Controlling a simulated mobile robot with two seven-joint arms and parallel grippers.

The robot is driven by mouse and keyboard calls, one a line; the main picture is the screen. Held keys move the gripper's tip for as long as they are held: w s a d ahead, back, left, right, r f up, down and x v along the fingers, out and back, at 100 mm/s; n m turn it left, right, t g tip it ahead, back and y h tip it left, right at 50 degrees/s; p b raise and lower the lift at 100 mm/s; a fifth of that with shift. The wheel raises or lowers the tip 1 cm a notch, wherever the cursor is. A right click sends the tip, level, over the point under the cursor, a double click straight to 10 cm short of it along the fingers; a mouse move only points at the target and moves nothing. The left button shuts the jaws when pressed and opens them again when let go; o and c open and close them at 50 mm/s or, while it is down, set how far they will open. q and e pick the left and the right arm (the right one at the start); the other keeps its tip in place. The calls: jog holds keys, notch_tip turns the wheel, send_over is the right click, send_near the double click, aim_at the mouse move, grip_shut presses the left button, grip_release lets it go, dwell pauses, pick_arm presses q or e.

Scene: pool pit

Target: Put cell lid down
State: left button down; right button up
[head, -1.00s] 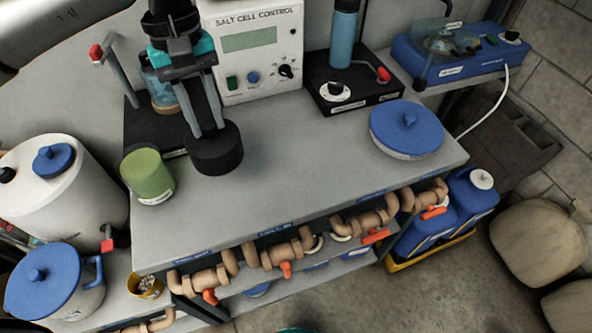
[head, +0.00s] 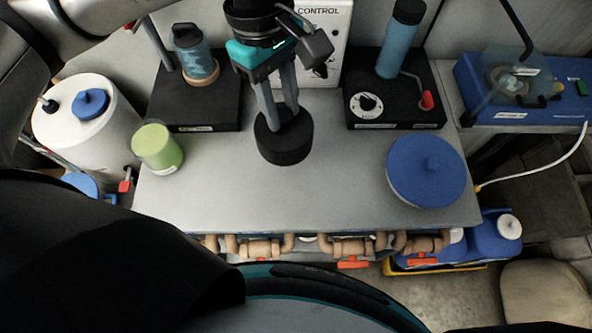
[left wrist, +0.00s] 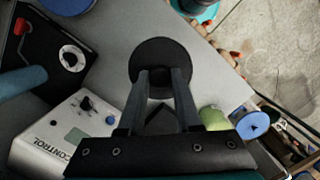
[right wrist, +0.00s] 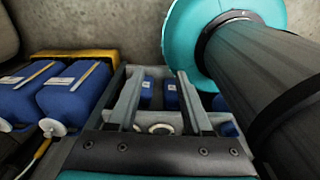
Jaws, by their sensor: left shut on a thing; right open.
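The cell lid, a black round thick disc (head: 285,143), is over the middle of the grey bench top (head: 330,195). My left gripper (head: 278,108) points down and is shut on the lid's middle. In the left wrist view the lid (left wrist: 160,55) is at the fingertips, with the bench behind it. I cannot tell whether its underside touches the bench. My right gripper (right wrist: 157,75) shows only in the right wrist view, open and empty, low by the shelf with blue containers.
A green-and-white jar (head: 158,148) stands left of the lid, and a blue-lidded tub (head: 427,170) stands right. Behind are a black stand with a blue jar (head: 195,60), the control box (head: 335,20) and another black stand (head: 395,105). The bench between is clear.

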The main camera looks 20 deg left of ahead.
aim_at(288, 122)
pick_arm(q)
jog(key=shift+s+d+r+n+p, duration=0.2)
jog(key=shift+r+n+p, duration=0.15)
jog(key=shift+r+n, duration=0.25)
jog(key=shift+s+d+r+n+p, duration=0.2)
jog(key=shift+r+n+p, duration=0.15)
jog(key=shift+r+n, duration=0.2)
jog(key=shift+s+d+r+n+t+p, duration=0.15)
jog(key=shift+r+n+p, duration=0.1)
jog(key=shift+n, duration=0.25)
jog(key=shift+w+d+r+n+t+p, duration=0.15)
jog(key=shift+r+n+p, duration=0.1)
jog(key=shift+n, duration=0.2)
jog(key=shift+s+f, duration=0.15)
jog(key=shift+f, duration=0.2)
notch_tip(288, 122, down, 19)
jog(key=shift+f, duration=0.2)
pick_arm(e)
jog(key=r, duration=0.1)
jog(key=w+r, duration=0.1)
jog(key=r, duration=0.1)
jog(key=shift+w+d, duration=0.1)
jog(key=shift+d, duration=0.05)
